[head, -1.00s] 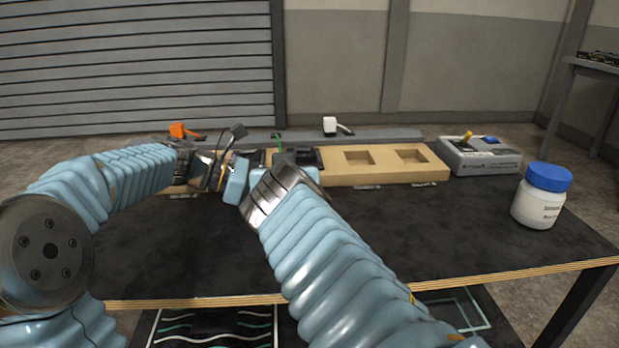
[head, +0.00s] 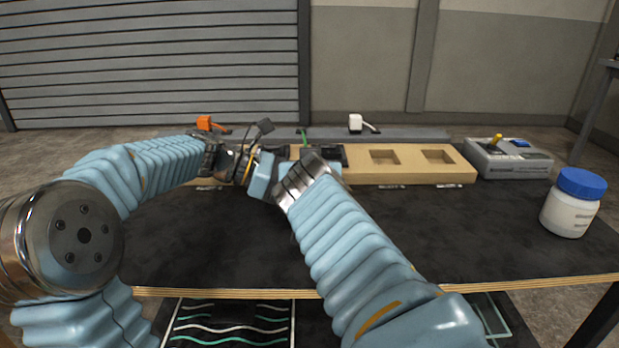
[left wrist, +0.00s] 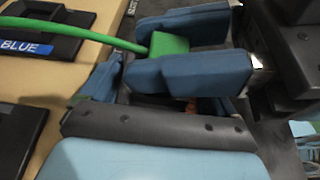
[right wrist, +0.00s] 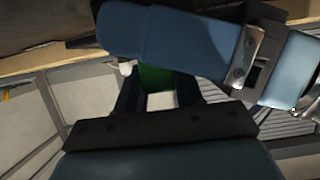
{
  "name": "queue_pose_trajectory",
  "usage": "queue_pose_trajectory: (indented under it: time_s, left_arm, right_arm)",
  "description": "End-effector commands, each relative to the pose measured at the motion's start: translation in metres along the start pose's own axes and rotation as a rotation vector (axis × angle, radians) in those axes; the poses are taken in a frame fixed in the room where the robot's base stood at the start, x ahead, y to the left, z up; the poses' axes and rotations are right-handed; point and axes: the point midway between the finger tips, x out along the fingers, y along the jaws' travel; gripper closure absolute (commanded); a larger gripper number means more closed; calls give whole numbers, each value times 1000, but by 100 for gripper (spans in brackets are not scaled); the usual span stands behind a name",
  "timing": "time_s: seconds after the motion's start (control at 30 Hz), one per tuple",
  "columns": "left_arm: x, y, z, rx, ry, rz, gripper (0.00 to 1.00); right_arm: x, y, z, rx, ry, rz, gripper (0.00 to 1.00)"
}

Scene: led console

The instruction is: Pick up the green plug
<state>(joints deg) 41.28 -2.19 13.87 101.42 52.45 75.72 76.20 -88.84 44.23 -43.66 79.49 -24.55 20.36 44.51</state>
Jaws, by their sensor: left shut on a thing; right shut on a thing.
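The green plug (left wrist: 168,43) is held between both grippers, and its green cord runs left in the left wrist view. In that view the right gripper (left wrist: 188,50) comes in from the right with its blue fingers on either side of the plug. My left gripper (left wrist: 165,88) is shut on the plug too, its fingers partly hidden behind the right one's. The right wrist view shows the plug (right wrist: 157,78) between the right gripper's fingers (right wrist: 158,92), with a left finger crossing above. In the head view the grippers meet at the wooden board's left part, hiding the plug.
A wooden board (head: 408,178) has two empty square recesses. An orange plug (head: 204,122) and a white plug (head: 355,122) sit on the grey rail behind. A console with a yellow lever (head: 496,141) and a blue-lidded bottle (head: 571,205) stand at right. The front tabletop is clear.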

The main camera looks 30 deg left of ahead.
Motion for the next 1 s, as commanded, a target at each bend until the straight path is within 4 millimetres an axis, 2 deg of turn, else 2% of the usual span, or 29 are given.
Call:
queue_pose_trajectory:
  time_s: [0.17,0.6,0.77,1.0]
  left_arm:
    - [0,0,-2,-2,2,1,46]
    - [0,0,-2,-2,2,1,46]
    - [0,0,-2,-2,2,1,46]
    - [0,0,-2,-2,2,1,46]
  right_arm:
    - [-2,0,-5,2,2,-1,95]
    - [-33,0,-82,1,4,0,95]
    - [-37,0,-89,-1,0,1,95]
    - [-34,0,-83,0,-1,0,95]
